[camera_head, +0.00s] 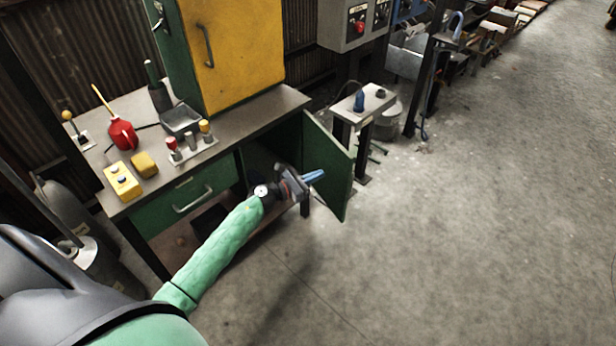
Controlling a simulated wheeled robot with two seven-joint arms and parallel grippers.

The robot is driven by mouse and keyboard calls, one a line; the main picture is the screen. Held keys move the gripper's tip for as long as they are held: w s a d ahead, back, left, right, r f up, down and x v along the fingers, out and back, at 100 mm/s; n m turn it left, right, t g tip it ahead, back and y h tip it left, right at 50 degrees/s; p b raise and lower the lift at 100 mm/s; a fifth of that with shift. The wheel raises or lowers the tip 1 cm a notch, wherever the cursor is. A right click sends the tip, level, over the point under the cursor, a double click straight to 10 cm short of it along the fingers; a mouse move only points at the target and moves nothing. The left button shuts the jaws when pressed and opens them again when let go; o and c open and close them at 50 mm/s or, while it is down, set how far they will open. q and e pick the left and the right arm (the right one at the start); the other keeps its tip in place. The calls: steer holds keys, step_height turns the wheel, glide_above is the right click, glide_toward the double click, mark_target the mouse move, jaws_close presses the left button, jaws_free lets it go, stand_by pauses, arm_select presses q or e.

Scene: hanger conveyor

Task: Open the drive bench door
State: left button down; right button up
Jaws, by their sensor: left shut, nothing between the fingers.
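The drive bench (237,131) stands at the left with a grey top and green front. Its green door (334,168) at the right end stands swung open, out from the front, and the dark inside of the cupboard shows to its left. My left arm, in a green sleeve, reaches up from the lower left. My left gripper (314,177) is shut and empty, in front of the opening and overlapping the door's inner side in the picture. I cannot tell whether it touches the door. My right gripper is not in view.
On the bench top are a red oil can (123,134), yellow boxes (122,181), a grey tray (181,121) and a yellow-doored cabinet (238,55). A drawer handle (193,200) juts from the front. A small stand (366,104) is beyond the door. Floor at right is clear.

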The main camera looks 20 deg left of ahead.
mark_target(345, 164)
arm_select(q)
steer(key=p+x, duration=0.2)
steer(key=x, duration=0.5)
steer(key=shift+r, duration=0.1)
steer(key=shift+x, duration=0.8)
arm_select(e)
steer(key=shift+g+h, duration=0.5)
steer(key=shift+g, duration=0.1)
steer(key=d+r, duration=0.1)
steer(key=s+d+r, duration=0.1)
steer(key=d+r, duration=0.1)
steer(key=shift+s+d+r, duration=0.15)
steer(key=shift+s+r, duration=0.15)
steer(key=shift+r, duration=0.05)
